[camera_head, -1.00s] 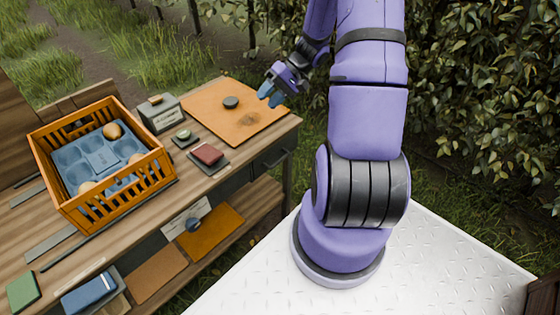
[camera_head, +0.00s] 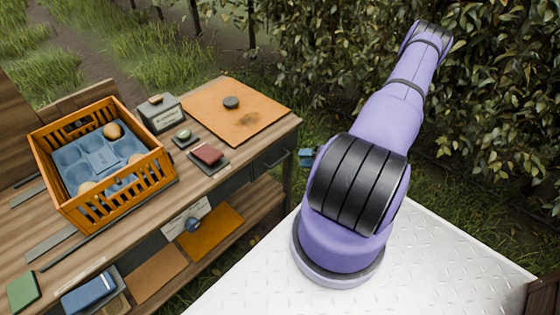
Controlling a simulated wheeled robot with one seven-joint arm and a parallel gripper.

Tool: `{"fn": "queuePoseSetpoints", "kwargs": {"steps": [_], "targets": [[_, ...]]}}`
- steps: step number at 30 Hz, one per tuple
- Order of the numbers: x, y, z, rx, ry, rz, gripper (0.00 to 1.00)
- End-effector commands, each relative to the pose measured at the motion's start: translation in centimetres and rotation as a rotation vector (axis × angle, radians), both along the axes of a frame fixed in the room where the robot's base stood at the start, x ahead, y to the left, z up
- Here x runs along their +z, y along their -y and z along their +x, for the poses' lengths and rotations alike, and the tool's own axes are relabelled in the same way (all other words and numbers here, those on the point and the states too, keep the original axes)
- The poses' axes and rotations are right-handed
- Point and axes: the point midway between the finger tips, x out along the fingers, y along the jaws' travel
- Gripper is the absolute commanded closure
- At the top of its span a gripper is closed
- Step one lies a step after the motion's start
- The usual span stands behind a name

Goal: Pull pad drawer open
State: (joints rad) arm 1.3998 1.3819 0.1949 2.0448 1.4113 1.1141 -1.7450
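The drawer (camera_head: 262,168) is set in the front of the wooden bench, under its right end, and looks closed. It has a dark front with a dark bar handle (camera_head: 274,161). Only the blue fingertips of my gripper (camera_head: 306,157) show, just right of the bench's right corner, apart from the drawer handle in the picture. The rest of the gripper is hidden behind my purple arm. I cannot tell whether the fingers are open or shut.
The bench top holds an orange crate (camera_head: 72,212) with pears in a blue tray, a grey box (camera_head: 160,117), a red pad (camera_head: 207,153) and an orange mat (camera_head: 262,112). A lower shelf (camera_head: 252,210) runs beneath. Leafy hedge stands behind my arm.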

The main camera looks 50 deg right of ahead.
Motion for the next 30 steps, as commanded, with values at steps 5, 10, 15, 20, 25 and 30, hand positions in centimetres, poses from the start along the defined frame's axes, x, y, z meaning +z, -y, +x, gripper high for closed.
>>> {"fn": "queuePoseSetpoints", "kwargs": {"steps": [5, 10, 15, 20, 25, 30], "targets": [[-2.1, -0.1, -0.8, -0.069, 0.011, 0.013, 0.6], [-2.5, -0.4, -0.2, -0.079, 0.014, 0.013, 0.6], [-3.0, -1.4, 2.0, -0.076, 0.013, 0.013, 0.6], [-3.5, -2.5, 4.7, -0.076, 0.013, 0.013, 0.6], [-4.0, -3.5, 7.0, -0.077, 0.013, 0.013, 0.6], [-4.3, -4.1, 8.4, -0.077, 0.013, 0.013, 0.6]]}}
